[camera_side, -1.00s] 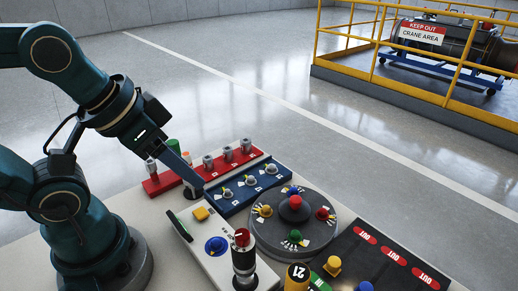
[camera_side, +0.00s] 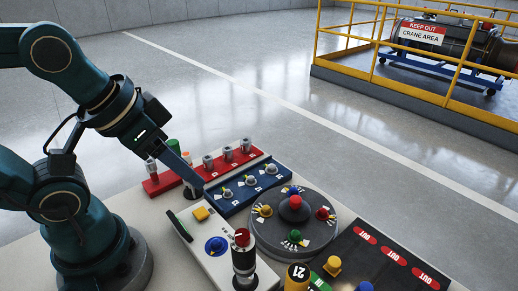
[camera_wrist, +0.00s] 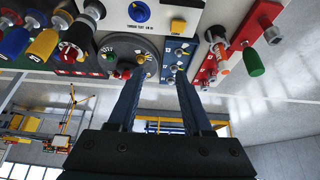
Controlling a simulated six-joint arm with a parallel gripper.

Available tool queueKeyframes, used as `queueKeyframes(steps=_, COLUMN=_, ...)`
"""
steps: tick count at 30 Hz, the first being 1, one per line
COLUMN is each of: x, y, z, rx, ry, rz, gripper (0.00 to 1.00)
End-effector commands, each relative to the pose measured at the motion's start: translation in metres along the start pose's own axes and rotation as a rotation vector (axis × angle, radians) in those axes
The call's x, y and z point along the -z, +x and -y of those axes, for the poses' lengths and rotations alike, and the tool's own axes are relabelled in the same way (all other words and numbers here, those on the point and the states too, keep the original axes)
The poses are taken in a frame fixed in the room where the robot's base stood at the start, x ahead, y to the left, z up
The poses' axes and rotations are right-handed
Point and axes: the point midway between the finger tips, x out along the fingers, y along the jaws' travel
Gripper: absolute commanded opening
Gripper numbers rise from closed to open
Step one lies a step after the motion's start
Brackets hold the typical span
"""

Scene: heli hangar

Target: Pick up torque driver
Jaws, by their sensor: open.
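My gripper (camera_side: 192,176) points down and right over the near end of the blue switch panel (camera_side: 248,186). In the wrist view its two dark blue fingers (camera_wrist: 159,76) are apart, with nothing between them. I cannot tell for certain which thing is the torque driver. A red-topped black and silver upright tool (camera_side: 243,258) stands on the white panel, apart from my gripper. It seems to show at upper left in the wrist view (camera_wrist: 76,38). A green-topped piece (camera_side: 173,145) stands behind my gripper, partly hidden; a green handle (camera_wrist: 251,63) shows at right in the wrist view.
A red rack (camera_side: 231,158) with several silver pieces lies behind the blue panel. A round grey dial (camera_side: 270,238) with coloured knobs and a black board (camera_side: 352,255) stand to the right. A blue knob (camera_side: 215,246) sits on the white panel. Open floor lies beyond the table.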

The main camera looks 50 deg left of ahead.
Motion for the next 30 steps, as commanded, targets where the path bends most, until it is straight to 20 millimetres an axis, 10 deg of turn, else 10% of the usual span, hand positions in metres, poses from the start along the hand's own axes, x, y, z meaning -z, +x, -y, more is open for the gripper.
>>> queueKeyframes(steps=4, x=0.0, y=0.0, z=0.0, rx=0.0, ry=0.0, rz=0.0, gripper=0.5)
queueKeyframes(steps=7, x=0.0, y=0.0, z=0.0, rx=0.0, ry=0.0, rz=0.0, gripper=0.76)
queueKeyframes(steps=30, x=0.03, y=-0.046, z=-0.011, rx=-0.029, ry=0.026, rz=0.052, gripper=0.76)
